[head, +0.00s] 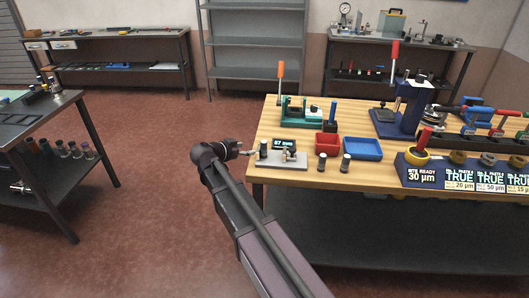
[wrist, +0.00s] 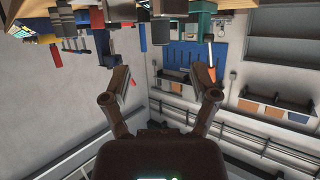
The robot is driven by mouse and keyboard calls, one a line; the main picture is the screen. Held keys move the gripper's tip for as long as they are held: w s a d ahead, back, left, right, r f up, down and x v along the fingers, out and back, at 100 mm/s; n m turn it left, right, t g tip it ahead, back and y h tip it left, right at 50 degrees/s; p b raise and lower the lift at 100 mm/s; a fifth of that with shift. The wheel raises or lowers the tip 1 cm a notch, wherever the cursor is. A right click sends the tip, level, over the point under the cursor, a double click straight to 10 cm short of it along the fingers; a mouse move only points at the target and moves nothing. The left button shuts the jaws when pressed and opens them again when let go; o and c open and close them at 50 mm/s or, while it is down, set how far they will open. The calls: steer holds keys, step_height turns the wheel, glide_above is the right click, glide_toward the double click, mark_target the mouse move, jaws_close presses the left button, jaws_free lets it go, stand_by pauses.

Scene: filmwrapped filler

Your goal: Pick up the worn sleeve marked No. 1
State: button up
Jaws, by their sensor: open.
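A small dark cylinder with a light top (head: 263,148) stands at the left end of a grey plate (head: 285,163) near the bench's left edge. A similar cylinder (head: 346,163) stands near the bench's front edge, beside the red bin. No number is readable on either, so I cannot tell which is sleeve No. 1. My gripper (head: 246,152) is at the bench's left edge, just left of the first cylinder. In the wrist view my gripper (wrist: 160,82) is open, with nothing between its fingers; that view looks upside down.
The wooden bench (head: 268,125) also bears a display reading 07 (head: 284,143), a red bin (head: 327,144), a blue bin (head: 362,148), a green lever fixture (head: 300,116) and a blue press (head: 403,118). Labelled blocks line the right front. Floor to the left is clear.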

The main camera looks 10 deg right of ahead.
mark_target(262, 146)
steer(key=shift+b+x, duration=0.7)
steer(key=shift+x, duration=1.8)
steer(key=shift+b+x, duration=0.9)
steer(key=shift+x, duration=1.7)
steer(key=shift+r, duration=0.15)
steer(key=shift+c, duration=0.2)
jaws_close()
